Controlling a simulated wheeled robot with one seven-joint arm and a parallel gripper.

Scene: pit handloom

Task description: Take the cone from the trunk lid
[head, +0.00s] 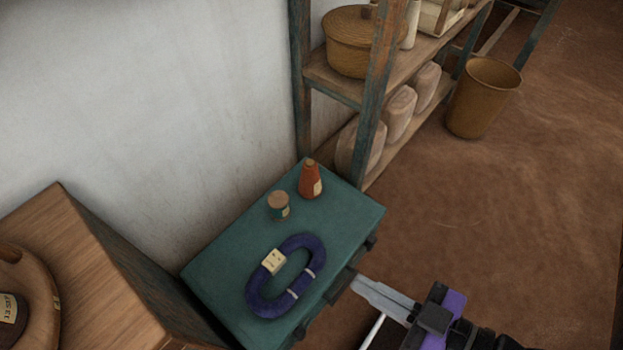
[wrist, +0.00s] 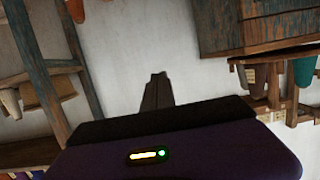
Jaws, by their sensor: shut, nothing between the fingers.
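An orange-red cone (head: 311,182) with a pale label stands upright on the green trunk lid (head: 225,270), near its far end. My gripper (head: 357,284) is at the right side of the trunk in the head view, apart from the cone. In the wrist view its fingers (wrist: 155,90) are together with nothing between them. The cone does not clearly show in the wrist view.
A small jar (head: 278,205) stands beside the cone on the lid. A dark blue yarn hank (head: 255,288) lies nearer. A shelf rack (head: 378,100) rises behind the trunk, with a bin (head: 481,98) beside it. Open brown floor (head: 500,210) lies to the right.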

